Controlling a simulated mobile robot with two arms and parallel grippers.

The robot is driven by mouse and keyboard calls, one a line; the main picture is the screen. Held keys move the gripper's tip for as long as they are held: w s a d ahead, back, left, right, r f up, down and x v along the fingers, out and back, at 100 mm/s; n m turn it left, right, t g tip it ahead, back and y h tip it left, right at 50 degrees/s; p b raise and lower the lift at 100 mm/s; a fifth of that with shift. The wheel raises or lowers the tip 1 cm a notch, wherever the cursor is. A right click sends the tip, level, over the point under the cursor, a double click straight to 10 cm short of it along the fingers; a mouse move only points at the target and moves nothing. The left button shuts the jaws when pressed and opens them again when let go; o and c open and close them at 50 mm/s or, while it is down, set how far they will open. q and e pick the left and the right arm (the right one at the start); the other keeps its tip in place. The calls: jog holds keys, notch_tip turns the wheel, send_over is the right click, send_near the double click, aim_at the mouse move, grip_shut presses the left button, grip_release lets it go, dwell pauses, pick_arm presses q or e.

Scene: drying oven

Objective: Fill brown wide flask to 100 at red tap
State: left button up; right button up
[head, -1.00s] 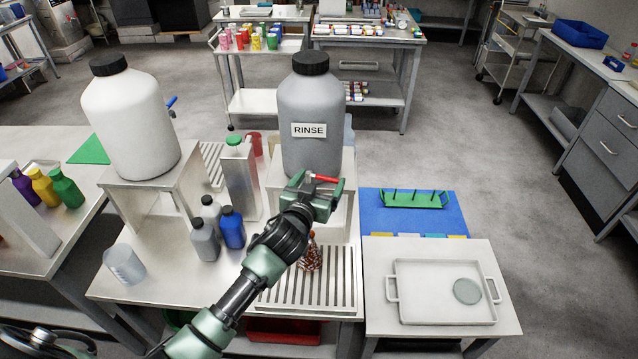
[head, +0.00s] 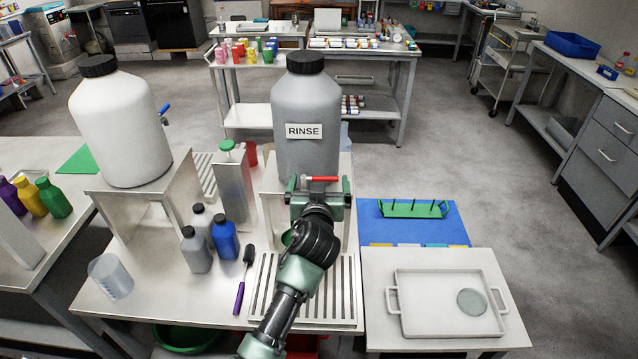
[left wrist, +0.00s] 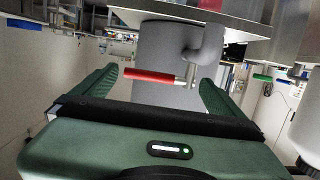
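The red tap (head: 320,179) is at the front of the grey RINSE carboy (head: 305,105). Its red lever also shows in the left wrist view (left wrist: 135,75). My left gripper (head: 320,188) is at the tap. In the left wrist view my left gripper (left wrist: 155,95) has its fingers apart, one to each side of the tap, not closed on it. I cannot make out the brown wide flask now; my left arm covers much of the drip grate (head: 335,300) under the tap. My right gripper is not in view.
Left of the grate lie a purple-handled brush (head: 242,280) and grey and blue bottles (head: 225,237). A clear beaker (head: 111,276) stands at the left. A white carboy (head: 120,125) stands on a metal stand. A tray (head: 420,325) is at the right.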

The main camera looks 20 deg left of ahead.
pick_arm(q)
jog(key=b+v, duration=0.2)
jog(key=v, duration=0.6)
jog(key=s+a+f+m+g+h, duration=0.1)
jog(key=s+a+f+g, duration=0.3)
jog(key=s+f, duration=0.85)
jog(key=s+d+f+m+g+h, duration=0.15)
jog(key=s+f+g, duration=0.25)
jog(key=s, duration=0.6)
jog(key=s+f+m+g+h, duration=0.2)
jog(key=s+f+m+g, duration=0.15)
jog(key=s, duration=0.65)
notch_tip(320, 180, down, 26)
jog(key=s+g, duration=0.1)
jog(key=s+a+f+g, duration=0.1)
jog(key=s+a+f, duration=0.1)
jog(key=s+f, duration=1.4)
jog(key=shift+s+a+f+b, duration=0.3)
jog(key=shift+s+f, duration=0.05)
jog(key=shift+s, duration=0.35)
